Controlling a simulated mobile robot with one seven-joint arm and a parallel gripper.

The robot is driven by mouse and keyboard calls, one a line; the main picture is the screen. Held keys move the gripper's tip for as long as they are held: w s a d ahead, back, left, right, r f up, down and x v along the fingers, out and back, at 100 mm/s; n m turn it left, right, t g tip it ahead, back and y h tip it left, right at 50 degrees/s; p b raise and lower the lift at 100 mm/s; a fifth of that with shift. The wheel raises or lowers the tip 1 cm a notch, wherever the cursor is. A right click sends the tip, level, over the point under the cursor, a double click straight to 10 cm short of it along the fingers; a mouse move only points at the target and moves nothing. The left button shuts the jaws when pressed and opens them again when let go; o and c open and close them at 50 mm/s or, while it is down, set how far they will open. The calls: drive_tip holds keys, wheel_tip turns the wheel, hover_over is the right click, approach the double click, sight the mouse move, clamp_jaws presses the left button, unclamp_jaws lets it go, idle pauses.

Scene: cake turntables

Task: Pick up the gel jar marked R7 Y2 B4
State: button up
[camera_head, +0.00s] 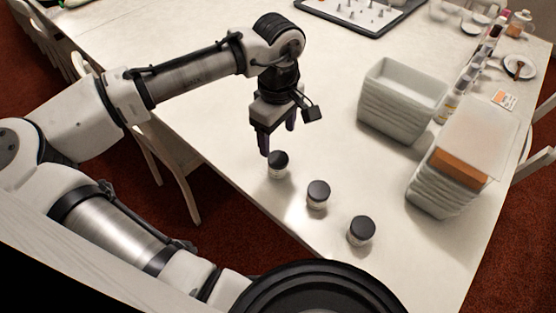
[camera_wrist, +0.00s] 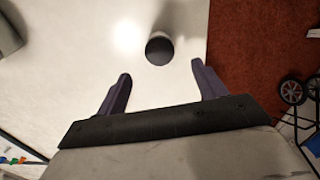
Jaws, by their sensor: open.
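Three small jars with dark lids stand in a slanting row near the table edge. In the head view they are the upper-left jar (camera_head: 278,165), the middle jar (camera_head: 318,195) and the lower-right jar (camera_head: 361,231). Their labels are too small to read, so I cannot tell which is R7 Y2 B4. My gripper (camera_head: 279,140) points down just above and beside the upper-left jar. In the wrist view my gripper (camera_wrist: 162,82) is open and empty, and one dark-lidded jar (camera_wrist: 159,49) stands beyond the fingertips, roughly between their lines.
The white table (camera_head: 220,130) has bare room around the jars. Stacked pale bins (camera_head: 400,100) and another stack with an orange item (camera_head: 460,165) stand to the right. A tray with small metal pieces (camera_head: 355,12) lies at the back. The red floor (camera_wrist: 240,40) begins close beside the jar.

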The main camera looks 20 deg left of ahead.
sight(278, 158)
wheel_tip(278, 158, down, 9)
drive_tip(key=shift+d+r+p, duration=0.1)
drive_tip(key=shift+p, duration=0.2)
drive_tip(key=shift+c, duration=0.3)
drive_tip(key=c, duration=1)
drive_tip(key=shift+c, duration=0.2)
drive_tip(key=shift+r, duration=0.15)
